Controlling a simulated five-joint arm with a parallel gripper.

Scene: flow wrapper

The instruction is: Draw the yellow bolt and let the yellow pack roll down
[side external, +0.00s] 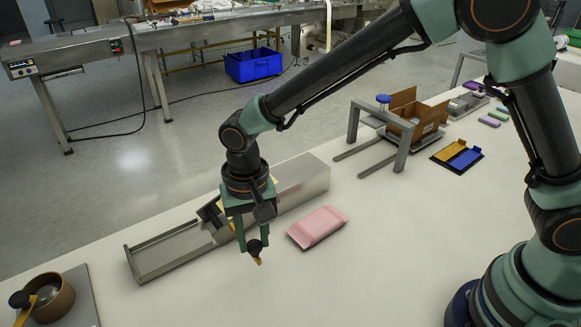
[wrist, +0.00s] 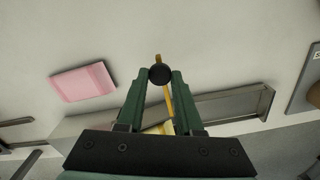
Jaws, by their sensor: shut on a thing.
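My gripper (side external: 253,242) is shut on the black ball knob (wrist: 159,74) of the yellow bolt, in front of the metal chute (side external: 165,252). Part of the yellow bolt (side external: 259,261) shows just below the knob. In the wrist view the yellow bolt (wrist: 168,100) runs back from the knob between my fingers towards the chute. I cannot tell whether its far end is still in the chute. A pale yellow patch (wrist: 158,129), perhaps the yellow pack, shows beside it, mostly hidden by my gripper. The left stretch of the chute is empty.
A pink pack (side external: 317,228) lies on the white table right of my gripper. A round brown bowl (side external: 60,298) stands at the front left. A cardboard box (side external: 412,115) and a dark tray with yellow and blue pieces (side external: 467,158) are at the back right.

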